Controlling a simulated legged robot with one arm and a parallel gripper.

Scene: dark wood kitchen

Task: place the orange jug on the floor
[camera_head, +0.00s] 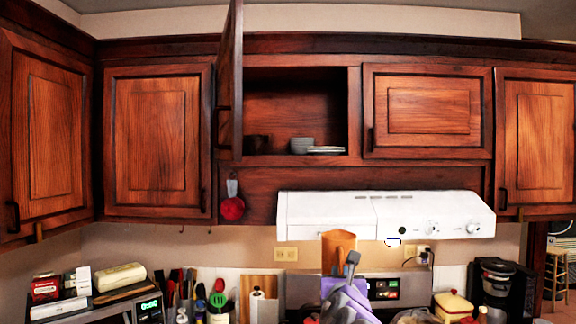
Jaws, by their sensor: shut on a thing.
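The orange jug (338,243) is low in the middle of the picture, in front of the backsplash and just below the white range hood. Its upper part shows, and its lower part is hidden behind my gripper. My gripper (350,264) comes up from the bottom edge and is shut on the jug. The jug looks roughly upright and is held up at about the height of the counter things behind it.
A cabinet door (231,85) stands open above, with dishes (318,149) inside. The white range hood (385,214) hangs close above. Utensils (190,290) crowd the counter at left, and a coffee maker (498,282) stands at right. A stool (556,265) shows through the right doorway.

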